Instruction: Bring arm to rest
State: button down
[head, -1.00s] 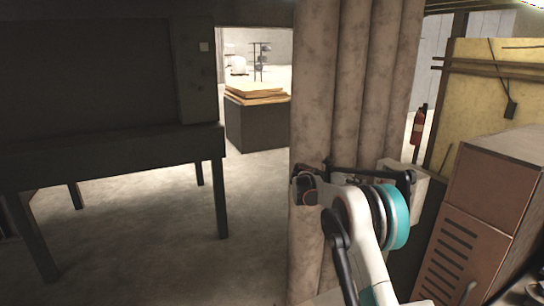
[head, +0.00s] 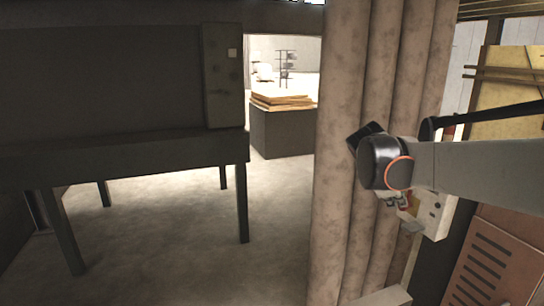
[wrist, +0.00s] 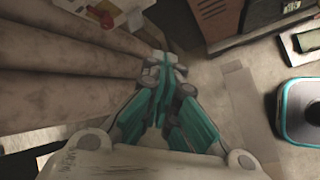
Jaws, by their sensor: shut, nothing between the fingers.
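My gripper (wrist: 163,62) shows in the wrist view with its teal and grey fingers together and nothing between them. It points down past the pale brown columns (wrist: 60,75) toward the floor. In the head view my arm reaches in from the right edge, in front of the columns (head: 345,200). The gripper's fingers cannot be made out clearly there.
A dark table (head: 120,155) stands at the left. A dark block with stacked boards (head: 283,102) is beyond it. A brown vented cabinet (head: 490,270) is at the lower right. The floor (head: 180,230) between table and columns is clear.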

jog(key=s+a+f+m+t+y, duration=0.1)
jog(key=s+a+f+m+y, duration=0.1)
jog(key=s, duration=0.7)
jog(key=s+a+f+m+y, duration=0.2)
jog(key=s+a+f+m, duration=0.2)
jog(key=s, duration=0.6)
jog(key=s+a+f+m+t+y, duration=0.1)
jog(key=s+a+f+m+y, duration=0.1)
jog(key=s+a+m, duration=0.4)
jog(key=s+f+m, duration=0.1)
jog(key=s+m, duration=0.1)
jog(key=s, duration=0.1)
jog(key=shift+s+a+f+t+y, duration=0.3)
jog(key=shift+a+f+y, duration=0.05)
jog(key=shift+y, duration=0.05)
